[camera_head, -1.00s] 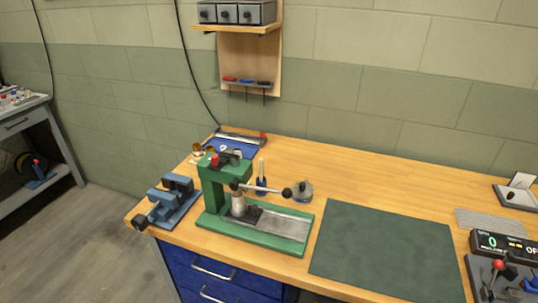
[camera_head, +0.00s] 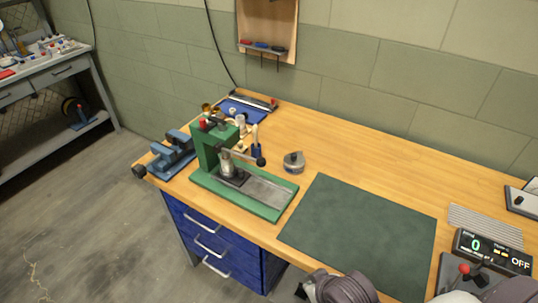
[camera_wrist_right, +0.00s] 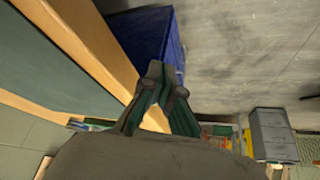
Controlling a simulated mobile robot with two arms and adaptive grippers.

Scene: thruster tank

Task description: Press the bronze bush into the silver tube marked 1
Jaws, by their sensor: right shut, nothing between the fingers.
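The green arbor press (camera_head: 207,150) stands at the bench's left end, its lever pointing right. A silver cylinder (camera_head: 227,165) stands upright under its ram; I can read no number on it. Small bronze-coloured pieces (camera_head: 206,107) show behind the press; I cannot tell which is the bush. Pale round pieces (camera_head: 232,112) lie by the blue tray (camera_head: 252,103), partly hidden by the press. My right gripper (camera_wrist_right: 156,72) is shut and empty in the right wrist view, apart from the bench and above the floor. My left gripper is not in view.
A blue vise (camera_head: 172,157) is left of the press. A grey round tin (camera_head: 294,161) and a blue-based upright tool (camera_head: 256,142) stand right of it. A dark green mat (camera_head: 362,232) lies clear. A display reading 0 (camera_head: 491,250) is at right. Blue drawers (camera_head: 215,240) are under the bench.

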